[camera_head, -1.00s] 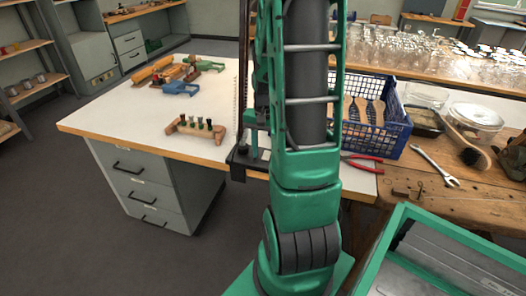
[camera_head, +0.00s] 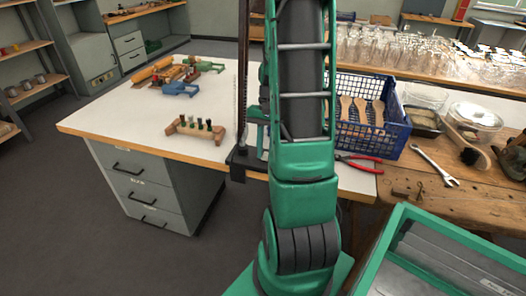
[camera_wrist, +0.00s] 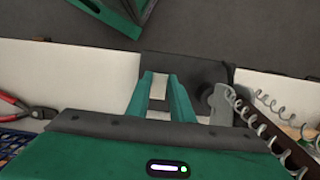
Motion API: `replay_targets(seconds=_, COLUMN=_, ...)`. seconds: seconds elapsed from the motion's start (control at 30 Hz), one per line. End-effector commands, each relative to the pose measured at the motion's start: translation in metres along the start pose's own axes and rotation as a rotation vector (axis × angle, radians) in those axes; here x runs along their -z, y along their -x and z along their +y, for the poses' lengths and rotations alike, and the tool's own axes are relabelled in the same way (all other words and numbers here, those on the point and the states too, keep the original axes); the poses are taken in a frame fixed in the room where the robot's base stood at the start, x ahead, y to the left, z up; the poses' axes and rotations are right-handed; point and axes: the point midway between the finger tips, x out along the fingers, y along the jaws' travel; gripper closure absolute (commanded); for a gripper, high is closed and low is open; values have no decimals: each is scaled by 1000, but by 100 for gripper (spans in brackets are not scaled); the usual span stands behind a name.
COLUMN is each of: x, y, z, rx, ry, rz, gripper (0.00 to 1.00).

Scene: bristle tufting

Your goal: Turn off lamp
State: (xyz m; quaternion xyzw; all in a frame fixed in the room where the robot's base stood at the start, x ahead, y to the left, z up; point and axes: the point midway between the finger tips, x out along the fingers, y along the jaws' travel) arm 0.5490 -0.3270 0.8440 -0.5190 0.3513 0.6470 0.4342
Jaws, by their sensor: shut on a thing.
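The lamp shows as a dark upright arm (camera_head: 243,75) with a black base (camera_head: 245,163) at the white table's front edge, just left of my arm. Its upper part runs out of the picture. In the wrist view the dark base plate (camera_wrist: 190,70), a grey joint (camera_wrist: 221,104) and a coiled spring (camera_wrist: 262,128) show. My arm hides the gripper in the head view.
The white table (camera_head: 120,125) holds a wooden rack of dark pegs (camera_head: 196,129). A blue crate (camera_head: 390,135) with brushes, red pliers (camera_head: 358,164) and a wrench (camera_head: 437,167) lie to the right. A green-rimmed tray (camera_head: 460,235) is at front right.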

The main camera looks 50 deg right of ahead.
Motion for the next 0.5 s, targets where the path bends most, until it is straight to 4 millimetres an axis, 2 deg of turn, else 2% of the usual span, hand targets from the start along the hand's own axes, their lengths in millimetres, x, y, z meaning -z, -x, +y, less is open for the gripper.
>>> replay_targets(seconds=0.03, x=2, y=1, z=-6, rx=7, ry=13, rz=-14, gripper=100)
replay_targets(seconds=0.43, x=2, y=3, z=-7, rx=8, ry=19, rz=-40, gripper=100)
replay_targets(seconds=0.47, x=2, y=3, z=-7, rx=8, ry=19, rz=-39, gripper=73)
replay_targets(seconds=0.5, x=2, y=3, z=-7, rx=8, ry=18, rz=-39, gripper=63)
